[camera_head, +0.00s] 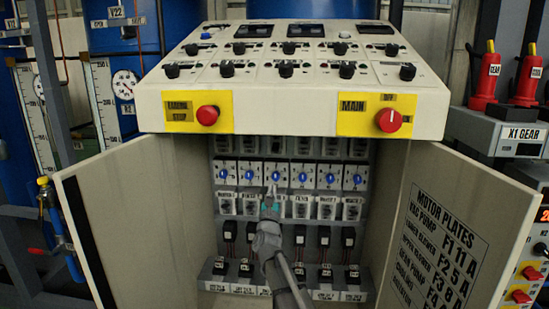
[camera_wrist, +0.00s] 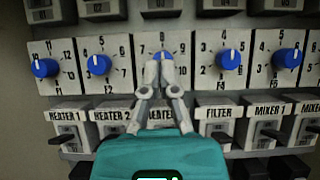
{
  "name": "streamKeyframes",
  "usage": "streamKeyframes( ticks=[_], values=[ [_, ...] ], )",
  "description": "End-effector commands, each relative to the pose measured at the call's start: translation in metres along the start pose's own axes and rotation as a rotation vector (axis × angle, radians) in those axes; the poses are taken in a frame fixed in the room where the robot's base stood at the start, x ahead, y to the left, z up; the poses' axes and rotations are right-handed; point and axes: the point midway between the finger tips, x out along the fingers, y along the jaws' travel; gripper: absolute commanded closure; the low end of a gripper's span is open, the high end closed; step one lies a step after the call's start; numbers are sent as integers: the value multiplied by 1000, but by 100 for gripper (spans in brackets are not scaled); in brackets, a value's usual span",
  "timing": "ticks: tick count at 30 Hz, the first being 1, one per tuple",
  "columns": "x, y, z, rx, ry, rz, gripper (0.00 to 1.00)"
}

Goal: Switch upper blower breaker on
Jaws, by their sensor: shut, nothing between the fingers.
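My gripper (camera_wrist: 163,58) is shut and empty. Its fingertips overlap the middle blue knob (camera_wrist: 164,62) in the wrist view; I cannot tell whether they touch it. In the head view my gripper (camera_head: 271,192) is inside the open cabinet, in front of the knob row. The blue knobs sit on white numbered dials. Below them is a row of labelled switches; HEATER 1 (camera_wrist: 68,135), FILTER (camera_wrist: 216,128) and MIXER 1 (camera_wrist: 270,125) are readable. No upper blower label is readable on the switches.
The cabinet's left door (camera_head: 125,225) and right door (camera_head: 420,225) stand open on both sides. A sloped control panel (camera_head: 290,105) with red knobs overhangs the opening. Another row of switches (camera_wrist: 163,8) lies above the blue knobs. Black-topped components (camera_head: 325,275) fill the cabinet bottom.

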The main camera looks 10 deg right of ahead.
Motion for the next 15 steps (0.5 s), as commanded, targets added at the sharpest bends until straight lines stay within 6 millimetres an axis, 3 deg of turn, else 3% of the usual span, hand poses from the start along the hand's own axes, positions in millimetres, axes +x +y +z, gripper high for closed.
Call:
streamKeyframes(
  ticks=[15],
  values=[
    [5, 0, 1, 3, -2, -1, 100]
  ],
)
